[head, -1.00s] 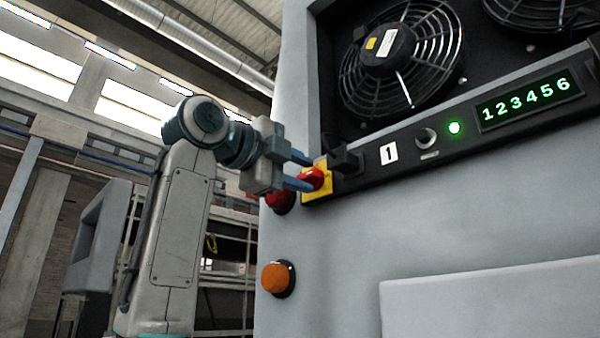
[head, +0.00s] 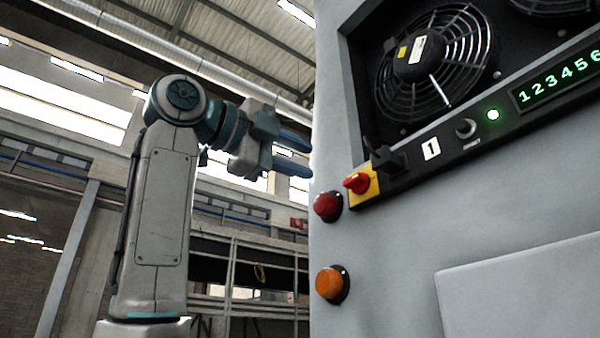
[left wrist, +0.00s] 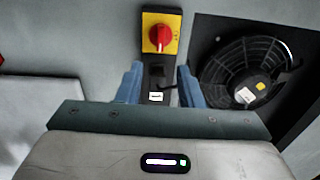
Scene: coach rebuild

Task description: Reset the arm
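My left gripper (head: 292,154) is in the head view, to the left of the grey cabinet. Its two blue fingers are apart with nothing between them. In the left wrist view the fingers (left wrist: 158,85) also stand open. Beyond them is a red rotary knob (left wrist: 160,38) on a yellow plate. In the head view the red knob (head: 357,183) sits at the left end of the black panel strip, apart from the fingers and below right of them. My right gripper is in neither view.
The grey cabinet (head: 400,270) fills the right side. It carries a fan (head: 435,62), a green-lit display (head: 560,80), a red button (head: 327,206) and an orange button (head: 331,284). Metal racking (head: 250,275) stands behind. Free air surrounds my left gripper.

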